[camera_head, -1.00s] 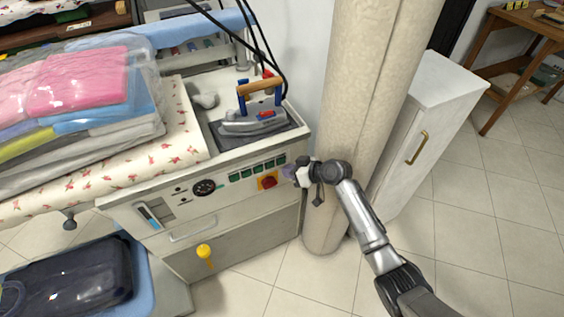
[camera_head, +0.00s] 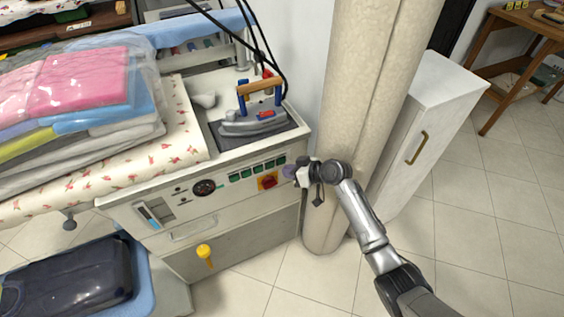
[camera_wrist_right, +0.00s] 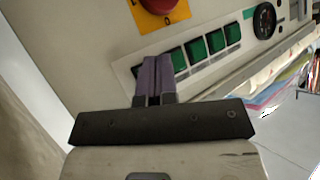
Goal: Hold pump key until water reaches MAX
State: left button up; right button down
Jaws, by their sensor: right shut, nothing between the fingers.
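The ironing station (camera_head: 235,235) has a front panel with a row of green keys (camera_head: 255,169). In the right wrist view the green keys (camera_wrist_right: 214,42) run up to the right. My right gripper (camera_head: 289,172) is shut and empty, at the right end of this row. Its purple fingertips (camera_wrist_right: 154,66) cover the end of the row in the wrist view; whether they press a key I cannot tell. The key labels are too small to read. A narrow level window (camera_head: 152,214) on the panel's left shows blue; its MAX mark is not readable. My left gripper is out of view.
A red knob on a yellow plate (camera_head: 267,182) sits below the keys, close to the fingers. A round dial (camera_head: 204,187) is further left. An iron (camera_head: 252,121) rests on top. A thick column (camera_head: 365,90) stands close behind my right gripper.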

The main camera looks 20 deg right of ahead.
jog(key=shift+w, duration=0.15)
jog(key=shift+w, duration=0.3)
